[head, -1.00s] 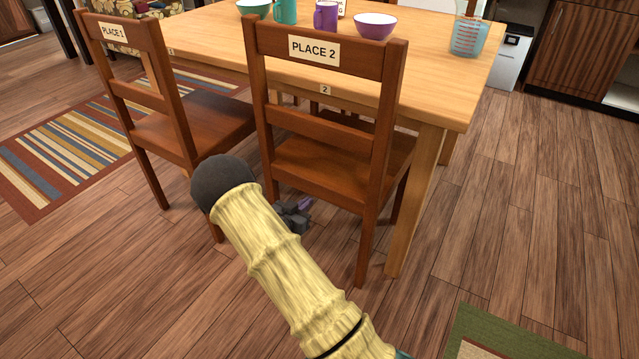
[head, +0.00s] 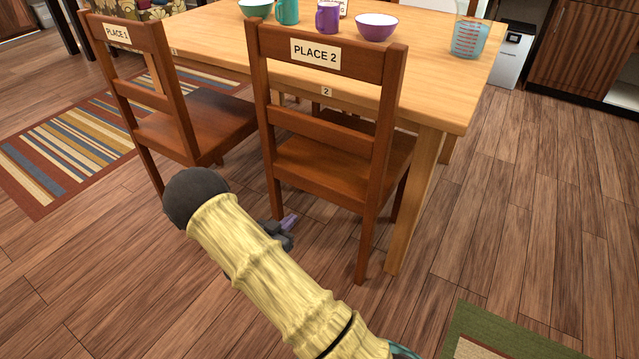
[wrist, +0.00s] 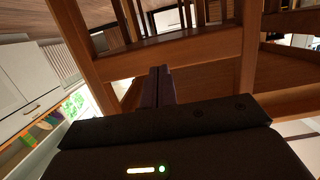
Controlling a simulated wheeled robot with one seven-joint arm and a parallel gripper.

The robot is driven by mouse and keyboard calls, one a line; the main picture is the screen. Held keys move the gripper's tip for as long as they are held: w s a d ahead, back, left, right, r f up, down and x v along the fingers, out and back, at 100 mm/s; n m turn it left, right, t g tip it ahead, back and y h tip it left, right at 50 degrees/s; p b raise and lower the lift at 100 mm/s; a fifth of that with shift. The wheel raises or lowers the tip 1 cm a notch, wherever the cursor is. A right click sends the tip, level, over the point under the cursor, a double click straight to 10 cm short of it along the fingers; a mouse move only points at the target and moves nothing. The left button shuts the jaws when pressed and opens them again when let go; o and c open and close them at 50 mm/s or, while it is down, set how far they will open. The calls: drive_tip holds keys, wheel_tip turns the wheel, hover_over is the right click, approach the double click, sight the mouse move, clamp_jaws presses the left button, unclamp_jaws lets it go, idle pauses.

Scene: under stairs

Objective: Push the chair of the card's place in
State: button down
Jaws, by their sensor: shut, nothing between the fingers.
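The chair labelled PLACE 2 (head: 333,165) stands at the table's near side, its back toward me and its seat partly under the tabletop. The chair labelled PLACE 1 (head: 190,128) stands to its left. A white card (head: 345,6) on the table is cut off by the top edge and I cannot read its place. My gripper (head: 290,221) is low behind the PLACE 2 chair, near its left rear leg. Its purple fingers are shut and empty. In the wrist view the fingers (wrist: 157,86) point toward brown chair woodwork. Contact cannot be told.
The wooden table (head: 450,75) holds bowls, mugs and a measuring jug (head: 469,38). A striped rug (head: 75,150) lies at left and a green rug (head: 490,335) at the bottom right. The wooden floor at right is clear.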

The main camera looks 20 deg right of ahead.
drive_tip(key=v, duration=0.3)
drive_tip(key=f+p+v, duration=0.1)
drive_tip(key=v, duration=0.1)
drive_tip(key=shift+s+a, duration=0.1)
drive_tip(key=shift+a, duration=0.1)
idle(0.5)
